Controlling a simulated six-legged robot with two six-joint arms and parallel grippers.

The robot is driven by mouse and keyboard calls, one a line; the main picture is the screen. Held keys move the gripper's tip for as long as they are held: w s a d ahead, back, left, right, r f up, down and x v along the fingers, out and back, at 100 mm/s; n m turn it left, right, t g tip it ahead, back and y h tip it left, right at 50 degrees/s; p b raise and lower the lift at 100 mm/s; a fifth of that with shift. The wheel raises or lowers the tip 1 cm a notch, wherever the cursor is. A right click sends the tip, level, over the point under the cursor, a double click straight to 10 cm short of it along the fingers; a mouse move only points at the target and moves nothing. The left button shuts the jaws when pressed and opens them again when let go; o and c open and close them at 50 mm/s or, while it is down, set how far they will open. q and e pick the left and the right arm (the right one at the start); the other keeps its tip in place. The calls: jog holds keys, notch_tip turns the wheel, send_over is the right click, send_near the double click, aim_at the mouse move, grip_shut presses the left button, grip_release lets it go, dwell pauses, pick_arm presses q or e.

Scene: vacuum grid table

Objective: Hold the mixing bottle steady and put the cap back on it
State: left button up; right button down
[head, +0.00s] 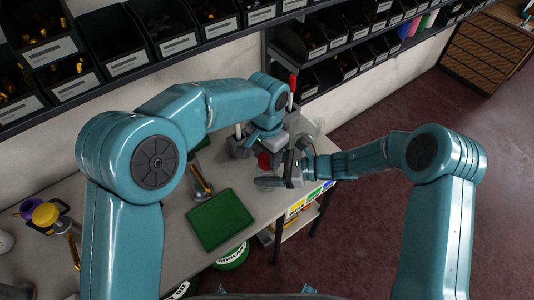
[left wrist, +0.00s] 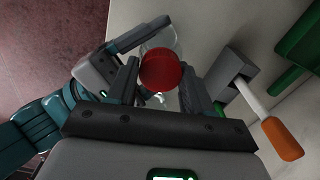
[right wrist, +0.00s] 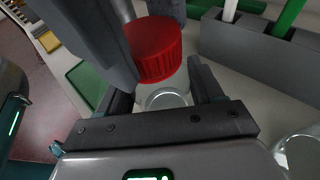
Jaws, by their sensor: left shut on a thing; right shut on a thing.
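The red cap (left wrist: 160,70) sits between the fingers of my left gripper (left wrist: 160,88), which is shut on it. In the right wrist view the cap (right wrist: 154,48) is above the clear mixing bottle (right wrist: 165,98), with left gripper fingers on both sides. My right gripper (right wrist: 163,92) is shut on the bottle, whose rim shows between its fingers. I cannot tell whether cap and rim touch. In the head view the cap (head: 264,160) is partly visible by the grippers, and my arms hide most of the bottle.
A grey rack (right wrist: 262,55) with upright tools stands close behind. Another clear glass vessel (right wrist: 302,148) is near the right gripper. A green mat (head: 219,218) lies on the table in front. Shelves of black bins (head: 125,50) run along the wall. The table's right edge is close.

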pick_arm(q)
jog(key=shift+m, duration=0.9)
jog(key=o, duration=1.2)
jog(key=shift+c, duration=0.2)
jog(key=shift+r, duration=2.3)
